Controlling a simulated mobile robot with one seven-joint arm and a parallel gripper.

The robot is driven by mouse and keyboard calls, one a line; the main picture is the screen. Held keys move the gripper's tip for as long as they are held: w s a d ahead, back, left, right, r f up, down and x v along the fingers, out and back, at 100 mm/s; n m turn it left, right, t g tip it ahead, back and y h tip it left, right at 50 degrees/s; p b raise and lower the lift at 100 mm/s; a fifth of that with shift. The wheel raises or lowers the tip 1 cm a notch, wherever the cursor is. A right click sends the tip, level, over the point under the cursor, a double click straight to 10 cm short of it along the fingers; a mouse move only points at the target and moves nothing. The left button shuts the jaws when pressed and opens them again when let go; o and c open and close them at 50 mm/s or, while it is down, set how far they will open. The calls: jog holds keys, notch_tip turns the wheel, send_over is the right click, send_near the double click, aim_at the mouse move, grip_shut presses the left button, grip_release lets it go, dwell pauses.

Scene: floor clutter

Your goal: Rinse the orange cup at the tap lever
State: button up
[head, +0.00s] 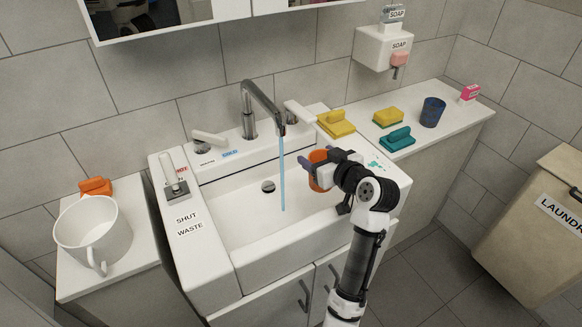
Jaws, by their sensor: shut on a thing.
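My gripper (326,172) is shut on the orange cup (319,170) and holds it over the right part of the white basin (245,213). My gripper hides part of the cup, and I cannot tell how far it is tilted. The chrome tap (262,100) runs a thin blue stream of water (283,175) into the basin. The cup is to the right of the stream, apart from it. White tap levers stand left (209,138) and right (298,112) of the spout. A COLD label (230,153) lies near the left one.
A large white mug (92,235) and an orange item (96,186) stand on the left counter. Yellow and teal items and a dark blue cup (432,112) stand on the right counter. A soap dispenser (385,48) hangs above. A laundry bin (535,230) stands far right.

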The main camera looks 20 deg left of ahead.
jog(key=shift+d+r+p, duration=1.2)
jog(key=shift+d+r, duration=0.6)
jog(key=shift+d, duration=0.25)
jog(key=shift+d+r, duration=0.2)
jog(key=shift+d, duration=0.25)
